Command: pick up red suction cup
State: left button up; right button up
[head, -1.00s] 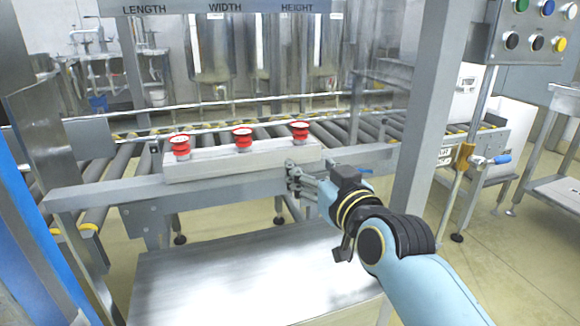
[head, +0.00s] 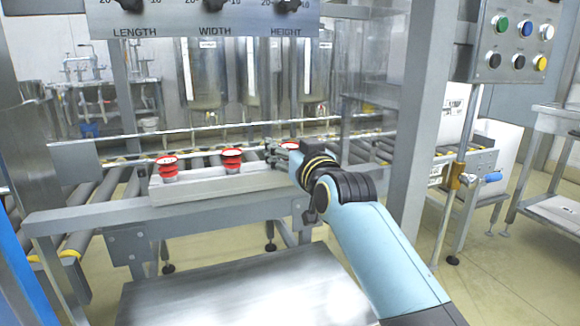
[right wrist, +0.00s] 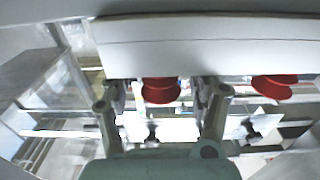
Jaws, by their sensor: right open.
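Three red suction cups stand in a row on a pale grey bar: the left cup (head: 168,168), the middle cup (head: 231,160) and the right cup (head: 289,145), which is mostly hidden behind my right gripper (head: 274,153). The bar (head: 210,185) lies along the conveyor's near side. My right gripper is open at the bar's right end. In the right wrist view, one red cup (right wrist: 160,90) shows between the spread fingers of the gripper (right wrist: 160,95), with gaps on both sides. Another cup (right wrist: 274,86) stands to the right, outside the fingers. My left gripper is out of view.
A roller conveyor (head: 95,195) runs behind and beside the bar. A grey upright post (head: 425,110) stands right of my arm. A dial panel (head: 200,18) hangs above. A bare metal table (head: 245,290) is in front, with clear space over it.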

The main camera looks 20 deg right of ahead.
jog(key=shift+c, duration=0.3)
jog(key=c, duration=1.2)
jog(key=shift+c, duration=0.2)
